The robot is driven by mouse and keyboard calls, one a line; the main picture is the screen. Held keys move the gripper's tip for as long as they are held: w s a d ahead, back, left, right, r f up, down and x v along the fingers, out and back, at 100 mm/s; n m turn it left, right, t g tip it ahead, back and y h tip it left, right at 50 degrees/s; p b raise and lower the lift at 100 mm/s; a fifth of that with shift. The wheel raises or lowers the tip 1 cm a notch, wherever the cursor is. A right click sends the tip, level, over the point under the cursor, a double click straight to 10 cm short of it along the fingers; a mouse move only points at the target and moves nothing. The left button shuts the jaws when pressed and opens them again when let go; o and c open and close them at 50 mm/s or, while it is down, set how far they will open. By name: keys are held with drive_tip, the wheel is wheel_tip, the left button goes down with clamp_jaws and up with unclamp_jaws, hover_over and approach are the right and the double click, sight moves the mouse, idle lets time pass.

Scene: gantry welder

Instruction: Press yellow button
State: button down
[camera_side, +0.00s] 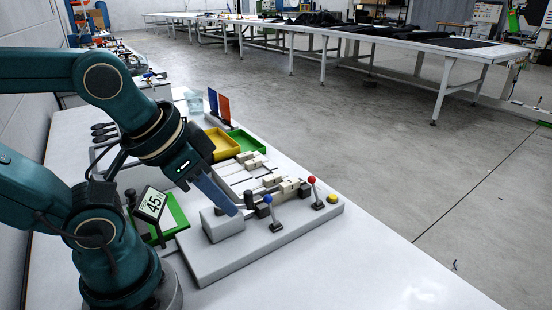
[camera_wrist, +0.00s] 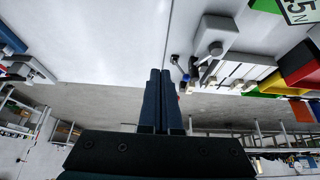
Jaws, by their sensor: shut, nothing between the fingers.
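The yellow button (camera_side: 332,198) sits near the right end of the grey control panel (camera_side: 215,262) in the side view. I cannot make it out in the wrist view. My gripper (camera_side: 234,211) is shut and empty, its fingers slanting down toward the panel. In the side view its tips overlap the grey block at the panel's left part, well left of the button; contact cannot be told. In the wrist view, my gripper (camera_wrist: 160,72) shows two dark fingers side by side.
A blue-knobbed lever (camera_side: 270,208) and a red-knobbed lever (camera_side: 314,188) stand on the panel between my gripper and the button. Sliders (camera_side: 270,180) lie behind. Yellow (camera_side: 222,145) and green (camera_side: 248,141) trays stand farther back. The table front right is clear.

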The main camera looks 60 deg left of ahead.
idle(0.3)
drive_tip(key=w+d+r+n+t+h, duration=0.35)
drive_tip(key=w+r+t, duration=0.35)
drive_tip(key=w+r, duration=0.75)
drive_tip(key=w+a+f+n+y, duration=0.4)
drive_tip(key=w+a+f+n, duration=0.2)
drive_tip(key=w, duration=0.4)
wheel_tip(320, 180, down, 10)
drive_tip(key=w+n+g+y, duration=0.1)
drive_tip(key=w+n+g, duration=0.1)
drive_tip(key=g, duration=0.1)
drive_tip(key=shift+a+g, duration=0.3)
drive_tip(key=shift+a, duration=0.1)
drive_tip(key=shift+f+y, duration=0.1)
drive_tip(key=shift+y, duration=0.15)
